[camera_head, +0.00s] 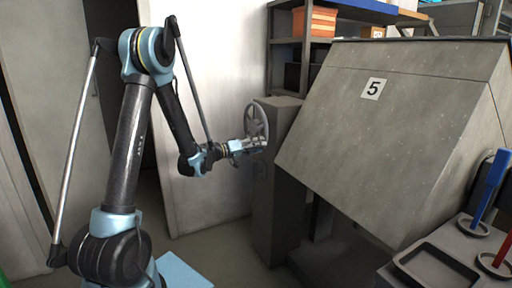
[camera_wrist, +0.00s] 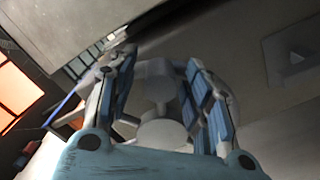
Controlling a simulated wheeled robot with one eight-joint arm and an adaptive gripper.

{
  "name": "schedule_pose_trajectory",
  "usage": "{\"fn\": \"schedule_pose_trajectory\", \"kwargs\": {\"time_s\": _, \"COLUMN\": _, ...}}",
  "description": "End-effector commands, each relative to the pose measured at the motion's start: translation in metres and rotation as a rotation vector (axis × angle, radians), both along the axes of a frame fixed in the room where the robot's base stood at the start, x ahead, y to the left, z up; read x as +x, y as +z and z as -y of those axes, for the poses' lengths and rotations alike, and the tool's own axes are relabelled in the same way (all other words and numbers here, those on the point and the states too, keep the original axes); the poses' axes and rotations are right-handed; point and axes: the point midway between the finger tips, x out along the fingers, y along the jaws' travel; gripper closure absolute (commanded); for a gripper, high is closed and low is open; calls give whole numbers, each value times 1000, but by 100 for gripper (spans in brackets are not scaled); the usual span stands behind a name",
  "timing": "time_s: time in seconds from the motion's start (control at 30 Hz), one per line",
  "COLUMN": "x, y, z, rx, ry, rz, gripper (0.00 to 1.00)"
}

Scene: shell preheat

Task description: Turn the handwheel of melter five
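Melter five is a large grey sloped box (camera_head: 400,125) with a "5" plate, on the right in the head view. Its grey spoked handwheel (camera_head: 256,119) stands upright at the box's left, on a grey post. My gripper (camera_head: 258,145) is at the wheel's lower part, fingers toward it. In the wrist view my gripper (camera_wrist: 160,62) has its two blue-padded fingers spread apart. Grey rounded parts, seemingly the handwheel's hub (camera_wrist: 163,132), show between them, blurred. Whether a finger touches the rim cannot be told.
The grey post (camera_head: 275,205) stands below the wheel. A shelf with an orange crate (camera_head: 314,21) is behind. A bench with a dark tray (camera_head: 436,272) and blue and red handled tools is at lower right. Floor left of the post is clear.

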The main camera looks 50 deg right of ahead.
Motion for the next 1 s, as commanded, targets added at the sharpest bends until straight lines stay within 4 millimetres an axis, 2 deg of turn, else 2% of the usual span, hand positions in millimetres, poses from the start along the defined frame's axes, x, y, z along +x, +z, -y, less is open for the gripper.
{"fn": "schedule_pose_trajectory", "kwargs": {"time_s": 0.27, "x": 4, "y": 0, "z": -7, "rx": 0, "ry": 1, "rz": 0, "gripper": 54}}
{"fn": "schedule_pose_trajectory", "kwargs": {"time_s": 0.37, "x": 10, "y": 0, "z": -19, "rx": -1, "ry": 4, "rz": 0, "gripper": 54}}
{"fn": "schedule_pose_trajectory", "kwargs": {"time_s": 0.7, "x": 36, "y": -1, "z": -77, "rx": 0, "ry": 1, "rz": -1, "gripper": 54}}
{"fn": "schedule_pose_trajectory", "kwargs": {"time_s": 1.0, "x": 49, "y": -1, "z": -105, "rx": 0, "ry": -1, "rz": -1, "gripper": 54}}
